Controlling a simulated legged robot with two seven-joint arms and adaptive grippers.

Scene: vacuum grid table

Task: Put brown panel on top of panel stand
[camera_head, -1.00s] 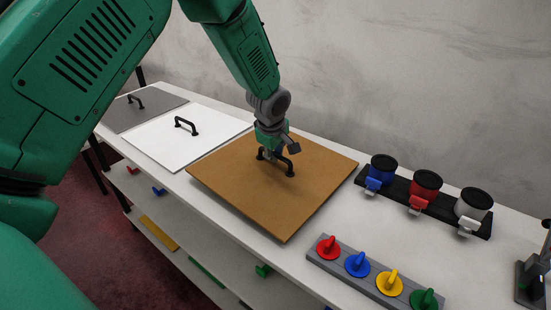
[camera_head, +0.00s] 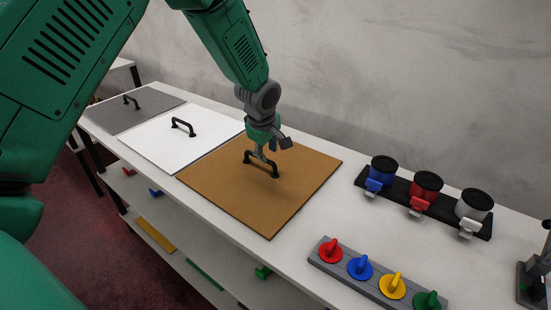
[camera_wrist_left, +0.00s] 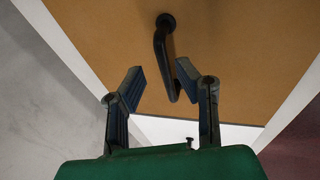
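The brown panel (camera_head: 235,185) lies flat on the white table, close against the right side of the white panel (camera_head: 155,138). Its black handle (camera_head: 265,168) stands up from its middle. My left gripper (camera_head: 260,155) is low over the panel at the handle's left part. In the left wrist view, the two fingers (camera_wrist_left: 162,82) are apart, with the handle (camera_wrist_left: 162,55) between them. The right finger looks close to the handle, but a gap shows on the left side. I cannot make out a separate panel stand. My right gripper is not in view.
A grey panel (camera_head: 130,106) with a handle lies at the far left. A black rack (camera_head: 405,198) with blue, red and white cups stands at the right. A grey strip (camera_head: 370,285) with coloured knobs is at the front. A dark device (camera_head: 532,280) stands at the right edge.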

